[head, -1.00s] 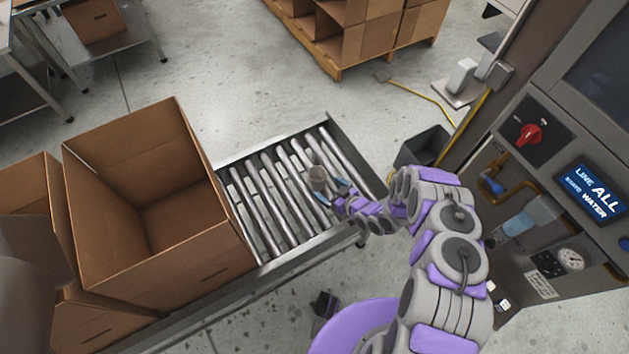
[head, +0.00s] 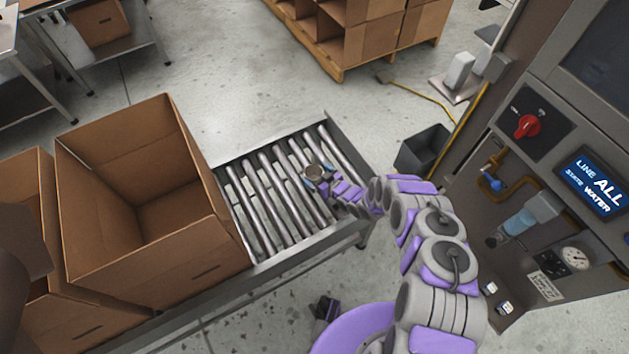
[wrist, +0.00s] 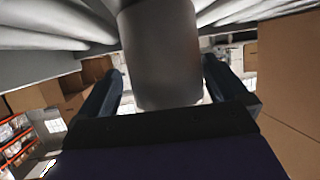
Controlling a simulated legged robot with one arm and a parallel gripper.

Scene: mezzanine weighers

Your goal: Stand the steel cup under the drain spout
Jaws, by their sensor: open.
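The steel cup (head: 313,171) stands on the roller conveyor (head: 348,232) near its right end. In the wrist view the cup (wrist: 160,55) fills the upper middle, between the two dark fingers of my gripper (wrist: 163,92). The fingers are open, one on each side of the cup, with a gap showing at least on the left. In the head view my gripper (head: 312,180) is at the cup. The cabinet at right has a brass pipe with a blue-handled valve (head: 494,183) and a clear bluish cylinder (head: 519,222) below. I cannot tell which part is the drain spout.
A large open cardboard box (head: 150,250) stands on the conveyor to the left. A dark bin (head: 422,150) is on the floor beside the cabinet (head: 535,85). A pallet of boxes (head: 365,35) is at the back. Open floor lies behind the conveyor.

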